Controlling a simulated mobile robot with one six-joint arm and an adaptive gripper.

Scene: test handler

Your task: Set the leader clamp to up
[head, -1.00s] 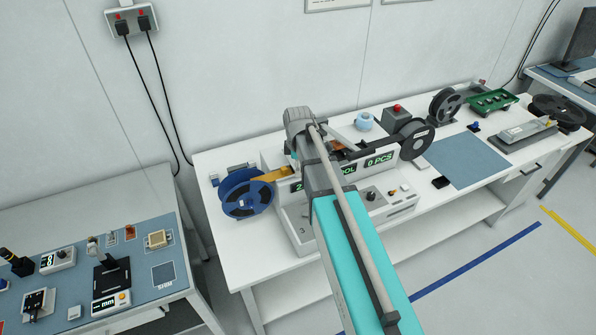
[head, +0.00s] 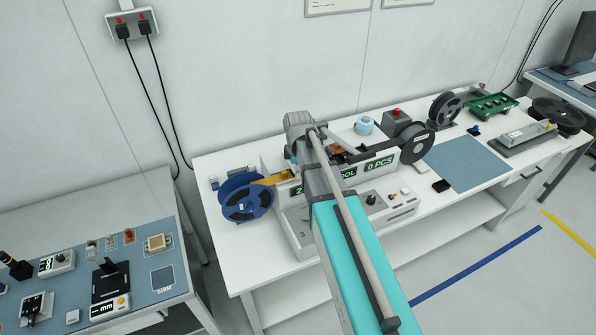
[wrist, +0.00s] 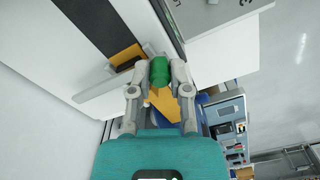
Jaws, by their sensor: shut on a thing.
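My gripper (wrist: 160,74) is shut on a green rounded handle (wrist: 159,69), which appears to be the leader clamp's. The handle sits between the two fingertips beside the grey-white machine body. An orange-yellow strip (wrist: 167,104) shows behind the fingers in the wrist view. In the head view my arm covers the gripper and the handle, so the clamp's position cannot be told. The machine (head: 300,236) stands on the white table, with a blue reel (head: 246,197) at its left and orange tape (head: 272,179) running from it into the machine.
A dark reel (head: 416,144) stands at the machine's right. A grey box with a red button (head: 397,112) and a blue-white roll (head: 364,125) are behind it. A blue mat (head: 466,163) lies clear on the right. A separate bench (head: 180,284) with small tools stands at left.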

